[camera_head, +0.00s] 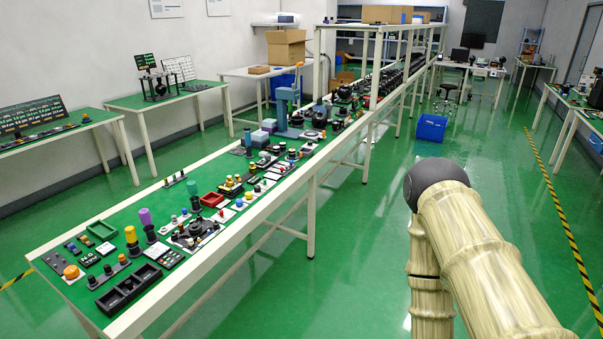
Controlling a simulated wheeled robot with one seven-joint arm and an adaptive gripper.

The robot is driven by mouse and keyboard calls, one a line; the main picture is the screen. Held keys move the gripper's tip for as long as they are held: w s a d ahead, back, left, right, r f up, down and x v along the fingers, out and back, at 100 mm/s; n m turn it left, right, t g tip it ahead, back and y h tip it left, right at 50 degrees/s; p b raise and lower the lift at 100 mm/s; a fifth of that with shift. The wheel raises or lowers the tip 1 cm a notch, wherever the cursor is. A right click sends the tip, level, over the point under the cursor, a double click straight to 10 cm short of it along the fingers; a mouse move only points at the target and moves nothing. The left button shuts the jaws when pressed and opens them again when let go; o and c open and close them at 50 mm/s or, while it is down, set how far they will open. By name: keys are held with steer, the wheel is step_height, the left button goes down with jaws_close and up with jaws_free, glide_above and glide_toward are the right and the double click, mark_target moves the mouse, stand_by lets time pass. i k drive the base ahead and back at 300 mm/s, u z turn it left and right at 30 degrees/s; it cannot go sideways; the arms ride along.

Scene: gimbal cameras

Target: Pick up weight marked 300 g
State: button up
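No marking of 300 g can be read in the head view, and I cannot tell which small item is that weight. Many small items stand on the long green-topped bench (75,235) that runs from the lower left into the distance. Among them are a yellow-topped piece (131,236), a purple-topped piece (146,217) and a black compartment tray (128,287) at the near end. My arm shows at the lower right, over the floor and apart from the bench. My gripper is out of view.
Green floor (375,225) is open between the bench and the yellow-black floor stripe (560,185). Side tables (185,92) line the left wall. A cardboard box (286,46) sits on a table behind the bench.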

mark_target(229, 182)
steer(key=z, duration=0.45)
steer(key=i, duration=1.1)
steer(key=u, duration=0.35)
steer(key=i, duration=0.9)
steer(key=u, duration=0.9)
